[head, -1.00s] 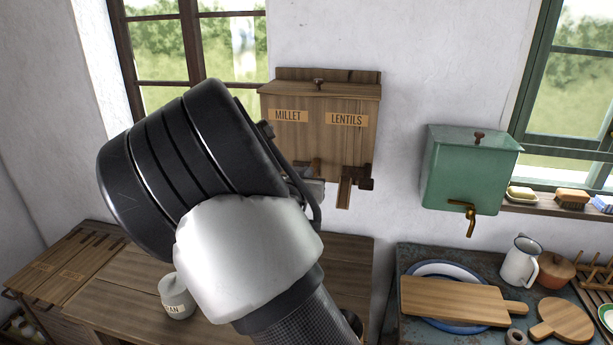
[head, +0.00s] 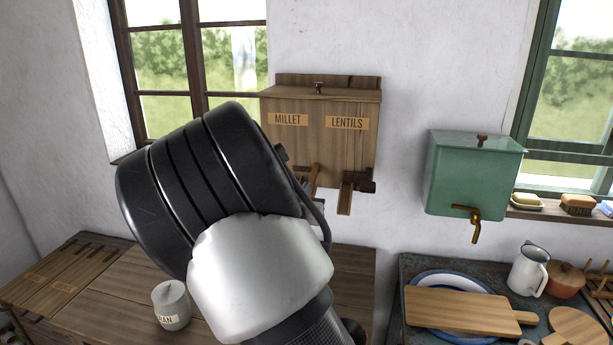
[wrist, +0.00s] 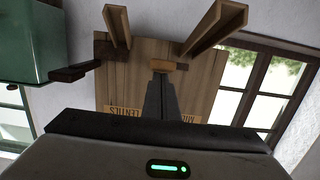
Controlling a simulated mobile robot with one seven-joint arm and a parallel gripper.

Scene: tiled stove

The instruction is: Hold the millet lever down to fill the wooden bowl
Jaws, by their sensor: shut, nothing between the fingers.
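The wooden dispenser (head: 321,145) hangs on the wall with MILLET and LENTILS labels. In the wrist view it appears upside down (wrist: 140,88), with the millet chute (wrist: 215,27) at upper right and the lentils chute (wrist: 117,27) to its left. The short brown millet lever (wrist: 168,66) lies between the chutes. My gripper (wrist: 160,80) is shut and empty, its fingertips right at this lever; I cannot tell whether they touch. In the head view my wrist hides most of the fingers and the millet outlet. I cannot make out the wooden bowl.
A green tank with a brass tap (head: 472,175) hangs to the right, above a worktop with cutting boards (head: 465,308) and a white jug (head: 528,268). The dark lentils lever (wrist: 75,72) is nearby.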

